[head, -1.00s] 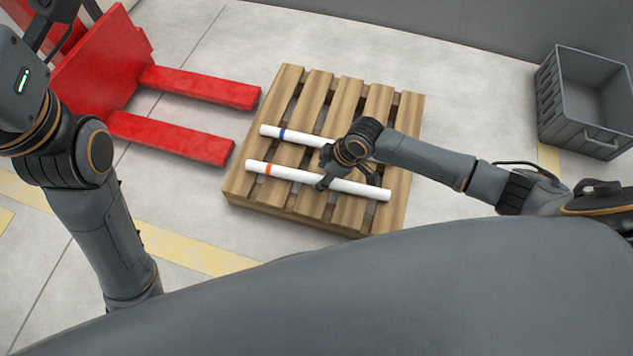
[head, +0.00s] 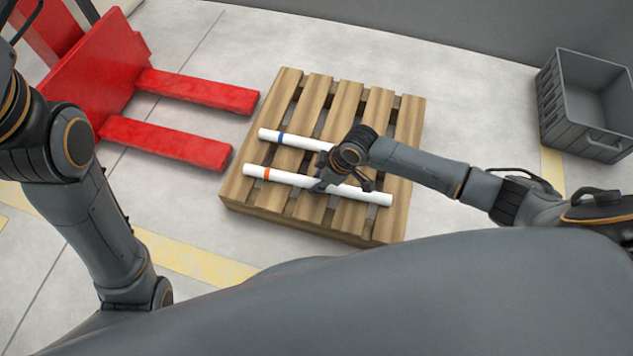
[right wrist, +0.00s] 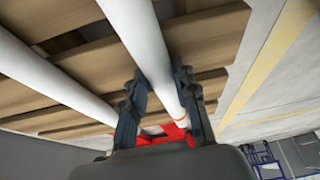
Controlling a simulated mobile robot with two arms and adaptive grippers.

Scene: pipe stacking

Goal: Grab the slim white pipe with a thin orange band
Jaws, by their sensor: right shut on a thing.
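The white pipe with a thin orange band (head: 285,177) lies across the near part of the wooden pallet (head: 237,193). Its band is toward its left end. My right gripper (head: 343,184) is over the pipe, right of its middle, and shut on it. In the right wrist view the fingers (right wrist: 160,84) are on both sides of the white pipe (right wrist: 140,40). I cannot tell whether the pipe is clear of the slats. My left arm comes in at the left, but its gripper is out of the picture.
A white pipe with a blue band (head: 300,140) lies behind, roughly parallel and close by. Red forks (head: 200,92) point at the pallet from the left. A grey crate (head: 572,130) stands at the far right. The floor between pallet and crate is clear.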

